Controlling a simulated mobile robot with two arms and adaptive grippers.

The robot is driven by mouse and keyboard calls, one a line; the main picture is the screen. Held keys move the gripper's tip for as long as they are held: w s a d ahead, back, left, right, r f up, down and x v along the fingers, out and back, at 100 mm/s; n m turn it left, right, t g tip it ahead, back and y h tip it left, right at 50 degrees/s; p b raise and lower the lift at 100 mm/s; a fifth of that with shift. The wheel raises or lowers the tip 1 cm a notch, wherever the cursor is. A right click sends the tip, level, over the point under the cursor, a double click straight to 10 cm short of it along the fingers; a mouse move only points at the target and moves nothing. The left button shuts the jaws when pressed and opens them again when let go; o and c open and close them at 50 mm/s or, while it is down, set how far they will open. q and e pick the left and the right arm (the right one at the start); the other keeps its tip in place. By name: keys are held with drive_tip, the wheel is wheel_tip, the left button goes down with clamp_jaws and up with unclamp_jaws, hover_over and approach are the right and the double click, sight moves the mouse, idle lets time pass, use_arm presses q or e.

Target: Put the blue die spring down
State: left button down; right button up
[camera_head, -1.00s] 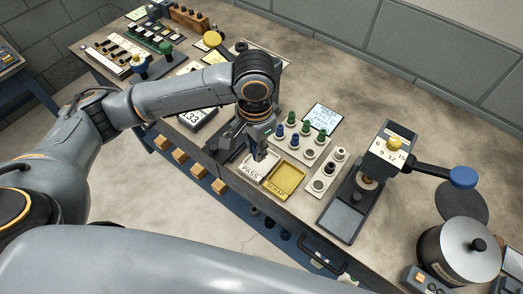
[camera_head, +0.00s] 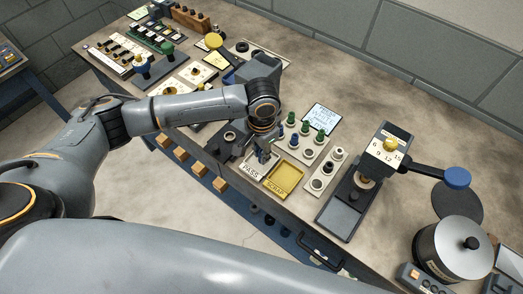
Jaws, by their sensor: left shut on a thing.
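My left gripper (camera_head: 264,154) points down at the front of the bench, just over the back of the white PASS tray (camera_head: 253,173). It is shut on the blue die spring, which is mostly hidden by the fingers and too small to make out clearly. The yellow SCRAP tray (camera_head: 285,178) lies right beside the PASS tray and looks empty. Behind the trays, a pale rack (camera_head: 302,143) holds several blue and green springs upright. My right gripper is not in view.
A narrow pale block (camera_head: 327,171) with dark sockets stands right of the SCRAP tray. A dark press-like tester (camera_head: 343,211) with a blue-knobbed lever stands farther right, then a round metal pot (camera_head: 455,249). A blue-and-white card (camera_head: 321,118) lies behind the rack. The back of the bench is clear.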

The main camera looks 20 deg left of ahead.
use_arm(q)
drive_tip(key=c, duration=1.3)
unclamp_jaws()
drive_tip(key=shift+f, duration=0.1)
drive_tip(key=shift+o, duration=0.2)
wheel_tip(320, 180, up, 12)
drive_tip(key=b, duration=0.2)
